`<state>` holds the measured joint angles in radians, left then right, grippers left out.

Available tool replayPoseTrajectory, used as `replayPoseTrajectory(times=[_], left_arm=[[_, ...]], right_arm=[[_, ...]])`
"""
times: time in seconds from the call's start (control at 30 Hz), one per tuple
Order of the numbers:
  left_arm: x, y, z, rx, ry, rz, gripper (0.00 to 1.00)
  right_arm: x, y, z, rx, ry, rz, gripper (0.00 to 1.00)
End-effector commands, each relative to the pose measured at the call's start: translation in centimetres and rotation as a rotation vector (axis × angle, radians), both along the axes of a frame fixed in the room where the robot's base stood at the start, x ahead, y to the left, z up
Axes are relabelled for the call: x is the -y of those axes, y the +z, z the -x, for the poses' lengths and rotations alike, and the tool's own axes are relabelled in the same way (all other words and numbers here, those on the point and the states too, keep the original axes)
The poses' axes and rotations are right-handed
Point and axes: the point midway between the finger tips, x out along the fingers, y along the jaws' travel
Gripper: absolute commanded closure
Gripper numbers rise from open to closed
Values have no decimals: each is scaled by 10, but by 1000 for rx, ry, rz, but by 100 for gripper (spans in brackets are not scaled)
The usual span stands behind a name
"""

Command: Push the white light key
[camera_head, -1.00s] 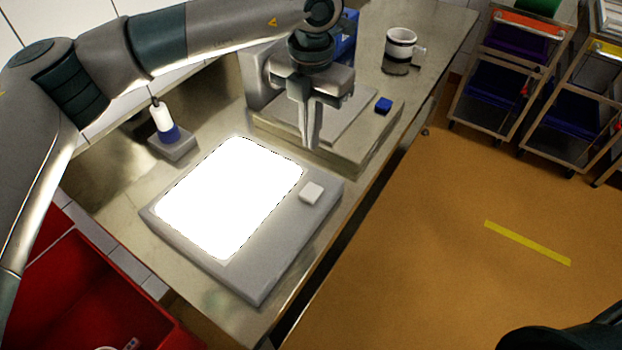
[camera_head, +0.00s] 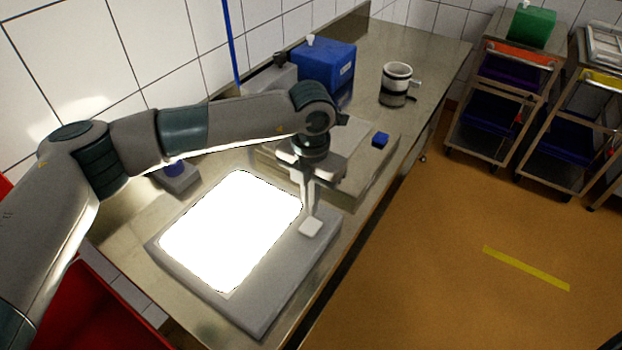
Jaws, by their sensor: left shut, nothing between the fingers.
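The white light key (camera_head: 311,226) is a small pale square button on the right edge of a grey light box. The light box (camera_head: 263,306) lies on the steel bench, and its large panel (camera_head: 232,230) glows bright white. My left gripper (camera_head: 313,212) points down with its fingers shut and empty. Its fingertips are right at the far edge of the key and overlap it in this view. I cannot tell whether they touch it. My right gripper is not in view.
Behind the gripper is a grey device with a blue button (camera_head: 380,139). A blue box (camera_head: 328,62) and a white-topped cup (camera_head: 396,84) stand farther back. Trolleys (camera_head: 507,86) stand at the right.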

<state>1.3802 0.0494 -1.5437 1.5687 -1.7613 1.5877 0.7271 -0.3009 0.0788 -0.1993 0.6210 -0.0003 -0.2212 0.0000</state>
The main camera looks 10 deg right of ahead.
Motion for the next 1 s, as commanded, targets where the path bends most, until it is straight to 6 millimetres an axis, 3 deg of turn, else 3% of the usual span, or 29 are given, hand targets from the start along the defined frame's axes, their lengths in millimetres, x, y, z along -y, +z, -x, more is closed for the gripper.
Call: replayPoseTrajectory(times=[0.13,0.4,0.83,1.0], left_arm=[[0,-21,1,-4,0,-1,100],[0,-47,0,-1,-1,1,100],[0,-52,0,0,-1,0,100],[0,-59,0,1,-1,1,100]], right_arm=[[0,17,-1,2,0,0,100],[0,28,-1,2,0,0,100],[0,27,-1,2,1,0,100],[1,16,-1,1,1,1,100]])
